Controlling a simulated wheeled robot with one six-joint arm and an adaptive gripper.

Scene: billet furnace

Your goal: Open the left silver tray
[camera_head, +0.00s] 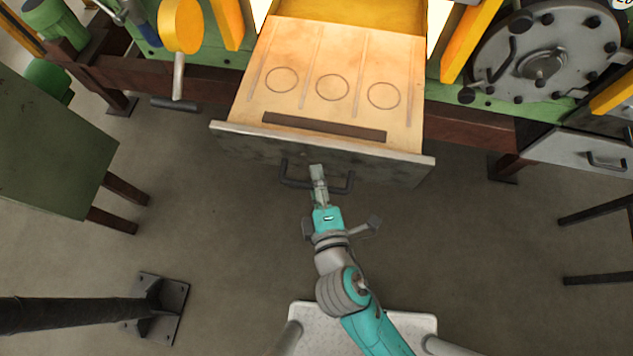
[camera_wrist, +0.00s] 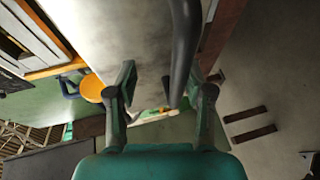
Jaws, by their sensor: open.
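The left silver tray (camera_head: 225,133) is pulled out toward me in the head view. Its floor is pale and lit orange, with round marks, and its grey front has a dark bar handle (camera_head: 295,180). My gripper (camera_head: 317,172) is at the middle of this handle, in front of the tray. In the wrist view my gripper (camera_wrist: 165,90) is open, one finger on each side of the picture's middle. The dark handle (camera_wrist: 184,45) reaches down between the fingers, closer to the right one. I cannot tell whether a finger touches it.
A second silver tray (camera_head: 580,150) with a handle is shut at the right. A round bolted hatch (camera_head: 540,65) is above it. A green table (camera_head: 50,140) stands left, and a black post base (camera_head: 160,305) is at the lower left. The floor before the tray is clear.

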